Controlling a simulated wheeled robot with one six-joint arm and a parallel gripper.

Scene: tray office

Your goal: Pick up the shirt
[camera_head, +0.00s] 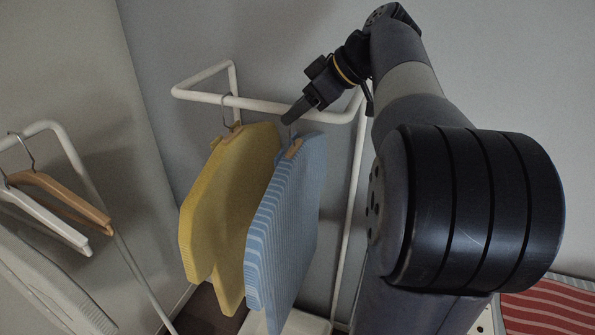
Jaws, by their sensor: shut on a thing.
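A blue striped shirt (290,215) hangs on a wooden hanger (294,149). My gripper (288,121) is at the top of this hanger, its jaws shut on the hook, with the shirt hanging below. The fingertips are small and dark here, so the exact grip on the hook is hard to see. A yellow shirt (232,205) hangs just left of the blue one, its hook over the rail of the white rack (203,97). The blue shirt overlaps part of the yellow one.
Another white rack (75,158) at the left carries a white hanger (50,222), a wooden hanger (62,195) and a pale garment (45,285). A red striped cloth (550,308) lies at the lower right. A wall stands close behind the racks. My arm hides much of the right side.

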